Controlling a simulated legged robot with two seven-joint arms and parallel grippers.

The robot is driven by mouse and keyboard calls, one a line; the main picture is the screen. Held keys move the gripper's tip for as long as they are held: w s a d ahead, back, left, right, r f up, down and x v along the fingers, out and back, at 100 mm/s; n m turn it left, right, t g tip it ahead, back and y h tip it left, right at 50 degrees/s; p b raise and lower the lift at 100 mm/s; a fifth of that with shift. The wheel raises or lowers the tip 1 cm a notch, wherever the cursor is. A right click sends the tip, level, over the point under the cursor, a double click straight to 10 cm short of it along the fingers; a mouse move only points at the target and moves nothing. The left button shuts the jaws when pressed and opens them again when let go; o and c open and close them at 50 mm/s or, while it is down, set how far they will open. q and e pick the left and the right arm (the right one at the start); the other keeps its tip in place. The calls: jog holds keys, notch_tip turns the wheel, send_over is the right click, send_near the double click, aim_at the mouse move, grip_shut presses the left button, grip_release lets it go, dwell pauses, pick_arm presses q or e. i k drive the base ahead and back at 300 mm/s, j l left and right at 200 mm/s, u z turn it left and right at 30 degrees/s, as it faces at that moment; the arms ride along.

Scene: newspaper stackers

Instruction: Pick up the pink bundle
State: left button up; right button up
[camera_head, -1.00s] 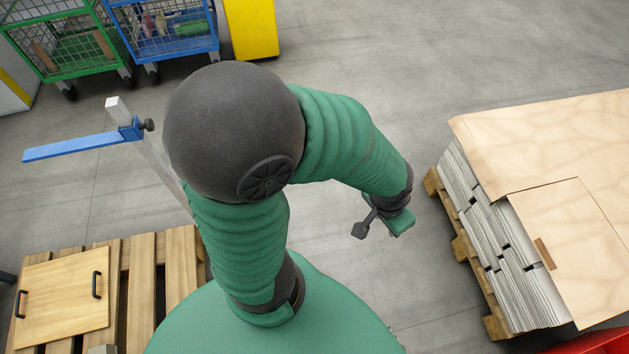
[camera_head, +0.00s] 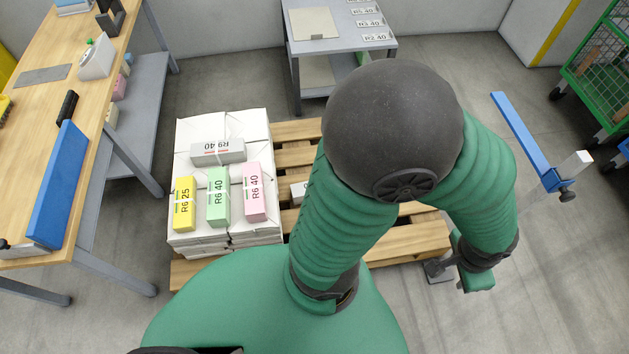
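The pink bundle (camera_head: 255,192), labelled R6 40, lies on top of white paper stacks (camera_head: 183,168) on a wooden pallet (camera_head: 295,132). It is at the right of a row with a green bundle (camera_head: 218,195) and a yellow bundle (camera_head: 184,204). A grey-white bundle (camera_head: 217,152) lies behind them. My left gripper (camera_head: 440,270) is small and partly hidden by its wrist, over the floor past the pallet's right end, well right of the pink bundle. Whether it is open or shut is unclear. My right gripper is not in view.
A wooden workbench (camera_head: 60,95) with a blue panel (camera_head: 57,185) stands at the left. A grey table (camera_head: 345,50) stands behind the pallet. A post with a blue arm (camera_head: 522,135) and a green cage cart (camera_head: 600,75) are at the right.

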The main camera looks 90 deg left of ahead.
aim_at(254, 200)
jog(key=j+u, duration=0.1)
jog(key=u, duration=3.35)
jog(key=k, duration=1.3)
jog(key=i+j+u, duration=0.15)
jog(key=i, duration=0.55)
jog(key=i+j+u, duration=0.1)
jog(key=i, duration=0.6)
